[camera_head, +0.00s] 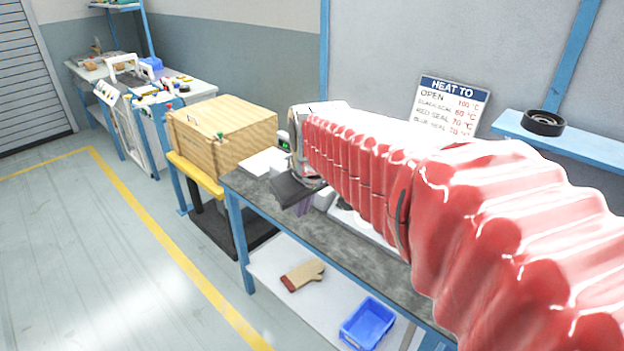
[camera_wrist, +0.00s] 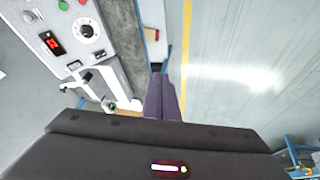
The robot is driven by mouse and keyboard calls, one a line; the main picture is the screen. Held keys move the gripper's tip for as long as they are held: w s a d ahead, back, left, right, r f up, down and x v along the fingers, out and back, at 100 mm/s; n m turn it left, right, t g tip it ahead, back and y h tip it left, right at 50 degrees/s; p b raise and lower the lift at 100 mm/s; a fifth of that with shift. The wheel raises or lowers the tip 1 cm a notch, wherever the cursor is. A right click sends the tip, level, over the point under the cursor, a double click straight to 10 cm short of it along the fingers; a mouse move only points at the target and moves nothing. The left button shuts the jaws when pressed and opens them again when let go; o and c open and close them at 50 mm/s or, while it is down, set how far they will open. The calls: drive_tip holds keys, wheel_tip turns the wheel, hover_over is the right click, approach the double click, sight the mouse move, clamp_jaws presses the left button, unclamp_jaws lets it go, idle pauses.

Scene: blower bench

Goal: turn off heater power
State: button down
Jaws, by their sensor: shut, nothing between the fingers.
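The heater's control panel (camera_wrist: 75,40) is at the upper left of the wrist view. I cannot tell which control is heater power. My gripper (camera_wrist: 157,72) has purple fingers closed together, empty, to the right of the panel and apart from it in the picture. In the head view my gripper (camera_head: 303,208) shows over the bench's left end; my red-sleeved arm hides much of the equipment there.
A heat-to sign (camera_head: 453,105) is behind my arm. The floor at left is clear.

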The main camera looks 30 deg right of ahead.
drive_tip(key=w+d+f+n, duration=0.1)
drive_tip(key=w+d+f, duration=0.3)
drive_tip(key=w+d, duration=0.4)
drive_tip(key=w+d+f+h, duration=0.1)
drive_tip(key=w+d+f, duration=0.3)
drive_tip(key=w+d, duration=0.4)
drive_tip(key=d, duration=0.3)
drive_tip(key=shift+d+f+n+g, duration=0.3)
drive_tip(key=shift+d+n, duration=0.05)
drive_tip(key=shift+n, duration=0.05)
drive_tip(key=shift+f, duration=0.1)
drive_tip(key=x, duration=0.4)
drive_tip(key=d+x, duration=0.1)
drive_tip(key=x, duration=0.7)
drive_tip(key=shift+s+d, duration=0.15)
drive_tip(key=shift+d, duration=0.25)
drive_tip(key=shift+w+d+f, duration=0.2)
drive_tip(key=shift+d, duration=0.3)
